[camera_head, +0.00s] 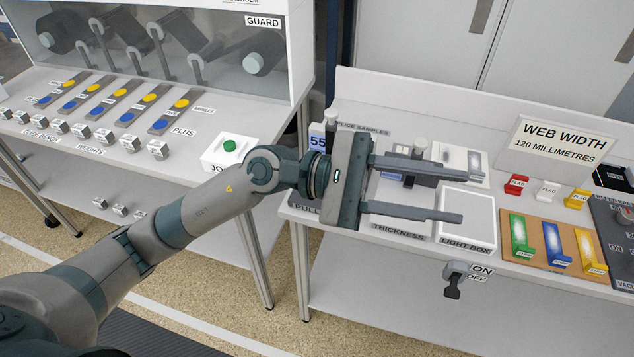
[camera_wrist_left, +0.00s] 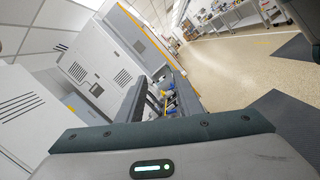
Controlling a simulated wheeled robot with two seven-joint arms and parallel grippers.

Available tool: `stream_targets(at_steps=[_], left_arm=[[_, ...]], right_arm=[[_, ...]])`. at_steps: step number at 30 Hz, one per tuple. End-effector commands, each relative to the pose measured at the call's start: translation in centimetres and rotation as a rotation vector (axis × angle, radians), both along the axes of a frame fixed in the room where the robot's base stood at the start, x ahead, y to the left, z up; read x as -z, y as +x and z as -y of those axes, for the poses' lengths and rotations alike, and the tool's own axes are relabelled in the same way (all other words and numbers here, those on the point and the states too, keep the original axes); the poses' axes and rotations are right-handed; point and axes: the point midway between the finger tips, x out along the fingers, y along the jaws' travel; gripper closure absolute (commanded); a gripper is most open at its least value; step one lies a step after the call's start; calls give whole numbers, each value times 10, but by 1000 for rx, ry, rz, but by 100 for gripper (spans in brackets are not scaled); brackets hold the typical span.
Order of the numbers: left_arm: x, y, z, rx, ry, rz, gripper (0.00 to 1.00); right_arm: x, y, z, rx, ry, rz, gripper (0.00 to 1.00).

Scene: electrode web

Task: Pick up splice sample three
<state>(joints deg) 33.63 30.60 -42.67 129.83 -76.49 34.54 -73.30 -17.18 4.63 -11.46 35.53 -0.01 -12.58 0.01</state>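My left gripper (camera_head: 472,197) reaches over the bench from the left, with its two fingers spread apart and nothing seen between them. Its fingers pass above the thickness area and the light box (camera_head: 467,215). The splice samples label (camera_head: 364,130) is partly covered by the gripper body. Splice sample three cannot be picked out; the area by that label is largely hidden behind the gripper. In the left wrist view the fingers (camera_wrist_left: 160,92) also stand apart, with small blurred coloured things beyond them. My right gripper is not in view.
A dark gauge-like device (camera_head: 420,160) stands close to the upper finger. A pale panel (camera_head: 475,162) lies behind the fingers. Right of the light box are coloured pieces on a brown board (camera_head: 548,232) and a web width sign (camera_head: 556,143). A switch (camera_head: 455,279) hangs on the front edge.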

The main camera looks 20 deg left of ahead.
Motion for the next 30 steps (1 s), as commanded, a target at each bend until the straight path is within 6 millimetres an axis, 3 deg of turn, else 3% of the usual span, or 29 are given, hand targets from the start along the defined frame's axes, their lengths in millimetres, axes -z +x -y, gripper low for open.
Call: stream_targets(at_steps=[5, 9, 12, 18, 21, 25, 30], left_arm=[[72, 16, -17, 83, 436, 480, 67], [118, 57, -67, 162, 796, 797, 67], [134, 93, -118, 224, 1056, 971, 67], [127, 147, -214, 334, 1471, 1148, 67], [118, 160, -244, 370, 1594, 1175, 67], [111, 167, -263, 393, 1668, 1183, 67], [111, 167, -265, 398, 1677, 1184, 67]], right_arm=[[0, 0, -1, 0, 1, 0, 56], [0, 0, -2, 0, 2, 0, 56], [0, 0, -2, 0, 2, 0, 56], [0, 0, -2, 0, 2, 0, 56], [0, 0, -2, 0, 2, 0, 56], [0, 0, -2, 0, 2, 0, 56], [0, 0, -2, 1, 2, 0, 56]])
